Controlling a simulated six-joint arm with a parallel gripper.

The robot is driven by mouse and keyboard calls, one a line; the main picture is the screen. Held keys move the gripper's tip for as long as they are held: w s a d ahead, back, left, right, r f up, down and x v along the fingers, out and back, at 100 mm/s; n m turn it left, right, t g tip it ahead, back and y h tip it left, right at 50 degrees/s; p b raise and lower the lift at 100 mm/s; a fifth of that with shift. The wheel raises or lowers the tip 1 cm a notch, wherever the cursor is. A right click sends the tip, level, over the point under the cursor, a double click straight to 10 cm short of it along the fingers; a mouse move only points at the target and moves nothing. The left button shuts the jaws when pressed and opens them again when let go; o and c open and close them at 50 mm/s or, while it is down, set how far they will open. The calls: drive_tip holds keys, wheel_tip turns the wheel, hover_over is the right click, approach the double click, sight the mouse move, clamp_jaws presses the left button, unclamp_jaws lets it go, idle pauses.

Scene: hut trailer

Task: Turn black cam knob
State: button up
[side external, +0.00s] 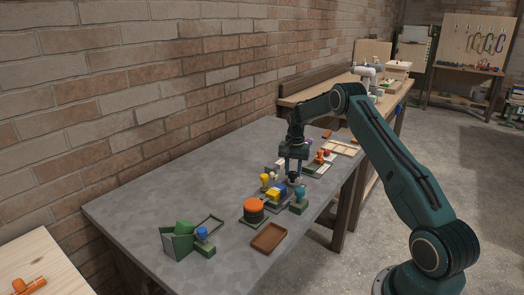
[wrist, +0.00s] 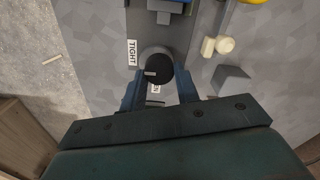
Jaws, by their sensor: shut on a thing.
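The black cam knob (wrist: 158,68) is round and dark, with a small light mark on its top, in the wrist view. It stands between the two fingers of my gripper (wrist: 158,80), which is shut on it from both sides. A white label reading TIGHT (wrist: 131,53) lies to the left of the knob. A second white label (wrist: 157,88) below the knob is partly hidden, and only its last letters show. In the side external view my gripper (side external: 293,176) points down at the table, and the knob is too small to make out clearly.
The grey table (side external: 150,205) holds an orange round knob (side external: 253,206), a blue and yellow piece (side external: 276,193), a teal knob (side external: 300,191), a brown tray (side external: 268,238) and a green box (side external: 178,241) nearby. Cream pieces (wrist: 216,46) lie right of the knob. The table's left part is clear.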

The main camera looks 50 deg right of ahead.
sight(293, 172)
drive_tip(key=o, duration=1)
drive_tip(key=shift+r, duration=0.15)
wheel_tip(293, 172, up, 14)
drive_tip(key=shift+f, duration=0.15)
